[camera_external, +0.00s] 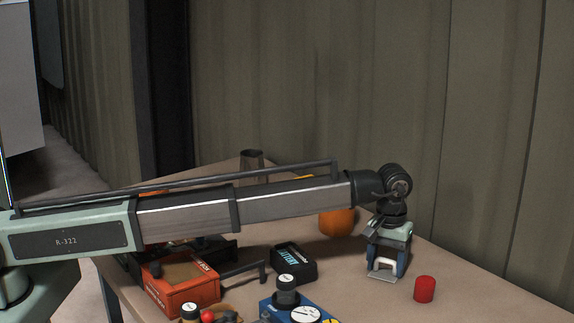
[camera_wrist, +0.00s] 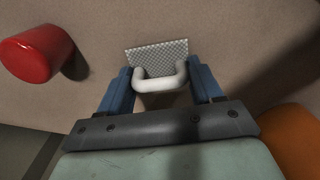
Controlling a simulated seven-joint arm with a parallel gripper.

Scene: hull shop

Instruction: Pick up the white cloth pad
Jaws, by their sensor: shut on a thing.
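My gripper (camera_external: 387,264) is at the right of the table, pointing down, with its blue fingers on either side of a white piece. In the wrist view my gripper (camera_wrist: 161,74) is shut on this white cloth pad (camera_wrist: 160,84). The pad shows as a thick, white, curved bar between the fingers, with a flat grey-and-white checked part (camera_wrist: 158,54) just beyond it. In the external view the pad (camera_external: 383,276) is pale and low between the fingers. I cannot tell whether it touches the table.
A red cylinder (camera_external: 425,289) stands right of my gripper; it is at upper left in the wrist view (camera_wrist: 28,56). An orange round object (camera_external: 337,222), black box (camera_external: 293,264), orange-red box (camera_external: 180,287) and blue gauge box (camera_external: 300,311) are to the left. Bare table surrounds the cylinder.

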